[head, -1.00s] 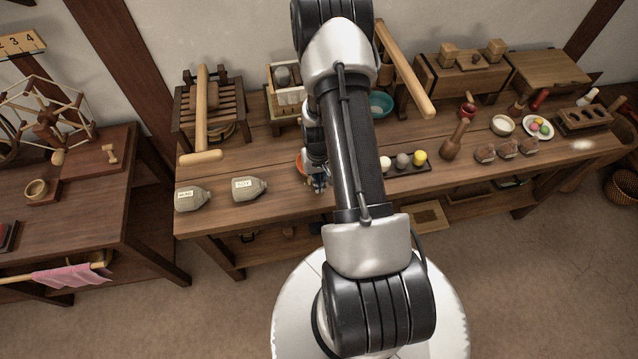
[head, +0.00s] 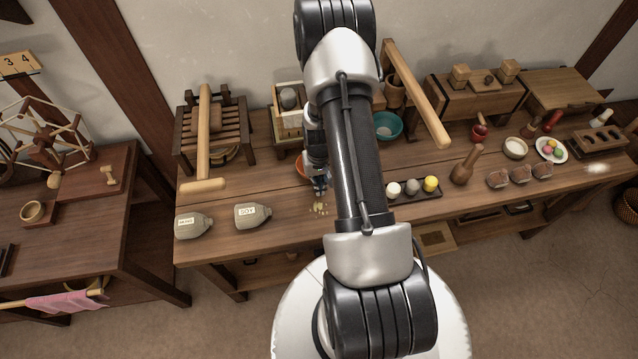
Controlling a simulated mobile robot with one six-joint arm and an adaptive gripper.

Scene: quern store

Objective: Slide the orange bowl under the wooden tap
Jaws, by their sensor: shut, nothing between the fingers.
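The orange bowl (head: 301,168) is on the long workbench, left of my forearm. Only its left part shows; my wrist and gripper hide the rest. My gripper (head: 320,190) points down at the bowl's front right side, shut with nothing in it. It looks close to the bowl or touching it; I cannot tell which. Behind the bowl stands a wooden stand with a pale box (head: 288,122). I cannot make out the wooden tap; my arm covers part of that area.
Pale crumbs (head: 319,208) lie in front of my gripper. A slatted press with a long handle (head: 204,135) is further left. A teal bowl (head: 387,126) and a tray with coloured balls (head: 411,190) are right of my arm.

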